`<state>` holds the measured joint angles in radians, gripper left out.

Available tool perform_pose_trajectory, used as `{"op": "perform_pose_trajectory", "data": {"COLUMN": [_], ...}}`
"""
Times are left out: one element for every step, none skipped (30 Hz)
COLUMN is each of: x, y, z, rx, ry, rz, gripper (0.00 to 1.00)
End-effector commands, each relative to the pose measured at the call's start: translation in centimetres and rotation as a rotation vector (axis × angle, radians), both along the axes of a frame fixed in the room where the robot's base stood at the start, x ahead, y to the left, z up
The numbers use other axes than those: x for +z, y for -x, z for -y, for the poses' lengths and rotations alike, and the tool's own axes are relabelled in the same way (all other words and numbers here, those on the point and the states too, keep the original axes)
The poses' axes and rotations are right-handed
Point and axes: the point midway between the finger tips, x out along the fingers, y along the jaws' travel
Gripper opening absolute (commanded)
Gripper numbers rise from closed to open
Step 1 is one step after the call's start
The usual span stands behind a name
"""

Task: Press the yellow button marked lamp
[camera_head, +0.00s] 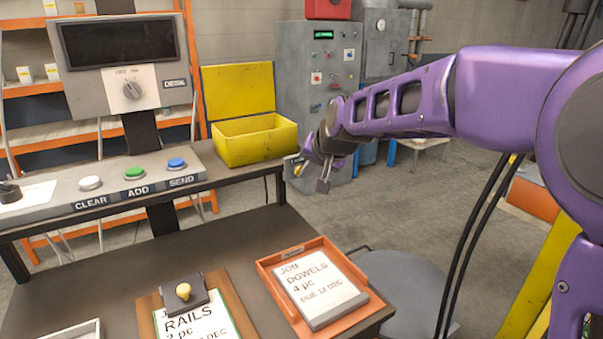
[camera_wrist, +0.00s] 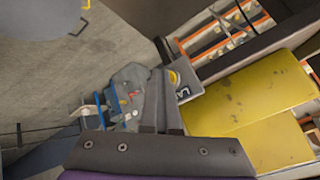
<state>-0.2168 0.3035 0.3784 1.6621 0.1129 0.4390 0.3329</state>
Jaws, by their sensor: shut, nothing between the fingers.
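The yellow lamp button (camera_head: 298,169) sits on a small grey box at the right end of the upper shelf, beside the yellow bin. My gripper (camera_head: 322,184) is shut and empty, pointing down, just right of the button box in the head view. In the wrist view the dark fingers (camera_wrist: 158,78) lie together just left of the button. I cannot tell how far apart they are in depth.
An open yellow bin (camera_head: 255,140) stands left of the button box. White, green and blue buttons line a panel (camera_head: 120,193) farther left. An orange tray (camera_head: 263,268) and a clipboard (camera_head: 148,300) lie on the lower table. A grey cabinet (camera_head: 295,65) stands behind.

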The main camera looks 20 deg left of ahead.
Motion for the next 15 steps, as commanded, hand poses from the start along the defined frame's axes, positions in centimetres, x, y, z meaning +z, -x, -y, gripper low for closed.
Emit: {"op": "perform_pose_trajectory", "data": {"x": [0.03, 0.01, -0.02, -0.04, -0.06, -0.09, -0.10, -0.08, -0.04, -0.01, 0.00, 0.00, 0.00, 0.00, -0.01], "y": [-0.02, 0.01, 0.08, 0.14, 0.22, 0.32, 0.41, 0.45, 0.51, 0.52, 0.51, 0.51, 0.51, 0.51, 0.53], "z": [0.02, 0.06, 0.16, 0.25, 0.34, 0.46, 0.52, 0.58, 0.60, 0.61, 0.59, 0.59, 0.59, 0.60, 0.62], "rx": [-0.001, -0.001, -0.001, -0.001, -0.001, -0.001, -0.001, 0.000, 0.000, 0.000, 0.000, 0.000, 0.000, 0.000, 0.000], "ry": [-0.002, -0.002, -0.002, -0.002, -0.002, -0.002, -0.002, -0.001, -0.001, -0.001, -0.001, -0.001, -0.001, -0.001, -0.001], "rz": [0.003, 0.003, 0.003, 0.004, 0.004, 0.003, 0.003, 0.002, 0.001, 0.001, 0.001, 0.001, 0.001, 0.001, 0.001], "gripper": [0.00, 0.00, 0.00, 0.00, 0.00, 0.00, 0.00, 0.00, 0.00, 0.00, 0.00, 0.00, 0.00, 0.00, 0.00]}}
